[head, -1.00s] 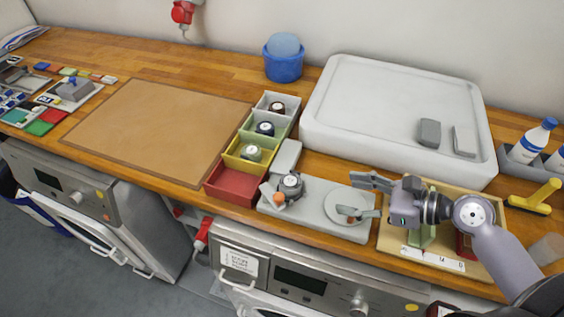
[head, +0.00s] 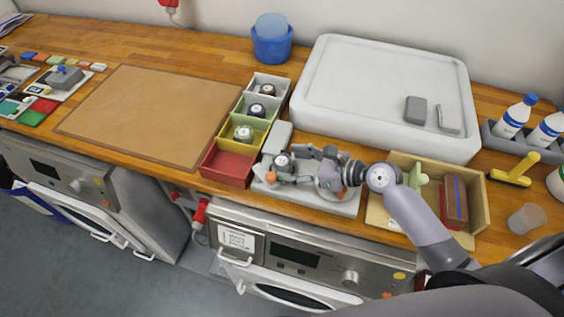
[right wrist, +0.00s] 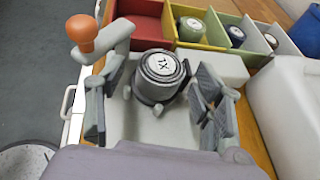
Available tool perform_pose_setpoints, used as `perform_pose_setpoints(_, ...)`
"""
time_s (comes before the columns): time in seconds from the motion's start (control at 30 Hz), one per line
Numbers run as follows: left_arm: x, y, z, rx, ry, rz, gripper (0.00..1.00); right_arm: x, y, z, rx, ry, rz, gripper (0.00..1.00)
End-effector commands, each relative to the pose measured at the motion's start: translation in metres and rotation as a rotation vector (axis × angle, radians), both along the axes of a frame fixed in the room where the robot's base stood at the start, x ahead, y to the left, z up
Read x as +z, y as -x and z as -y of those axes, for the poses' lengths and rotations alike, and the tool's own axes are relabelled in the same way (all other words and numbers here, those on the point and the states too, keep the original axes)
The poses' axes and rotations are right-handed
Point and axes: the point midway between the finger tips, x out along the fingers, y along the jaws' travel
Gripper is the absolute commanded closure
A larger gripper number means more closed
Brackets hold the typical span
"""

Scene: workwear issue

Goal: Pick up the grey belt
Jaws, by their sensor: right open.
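The grey belt (head: 283,160) is a rolled coil with a white-topped, marked cap. It sits on a grey winder device (head: 345,207) with an orange-knobbed crank (head: 268,180). In the right wrist view the coil (right wrist: 160,72) stands upright ahead, its cap marking readable only in part. My right gripper (right wrist: 155,108) is open, one finger on each side of the coil's near side, with gaps visible. In the head view my right gripper (head: 305,166) is over the device, just right of the coil, and hides much of the device. My left gripper is out of view.
Left of the device, red (head: 226,168), yellow, green and grey bins stand in a row; the rear three hold coils. The crank (right wrist: 95,45) rises close to the left finger. A wooden tray (head: 477,195) is at right, a large white tray (head: 330,118) behind.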

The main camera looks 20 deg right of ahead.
Motion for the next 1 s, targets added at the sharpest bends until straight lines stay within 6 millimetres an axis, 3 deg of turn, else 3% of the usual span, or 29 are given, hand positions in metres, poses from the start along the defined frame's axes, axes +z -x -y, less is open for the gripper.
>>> perform_pose_setpoints(0.27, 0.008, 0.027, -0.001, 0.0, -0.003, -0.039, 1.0, -0.015, -0.025, -0.022, -0.001, -0.001, 0.0, 0.39)
perform_pose_setpoints(0.53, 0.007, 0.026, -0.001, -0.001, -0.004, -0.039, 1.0, -0.017, -0.026, -0.024, -0.001, 0.0, 0.0, 0.39)
perform_pose_setpoints(1.0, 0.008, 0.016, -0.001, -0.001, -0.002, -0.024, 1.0, -0.017, -0.026, -0.024, -0.001, 0.0, 0.0, 0.7)
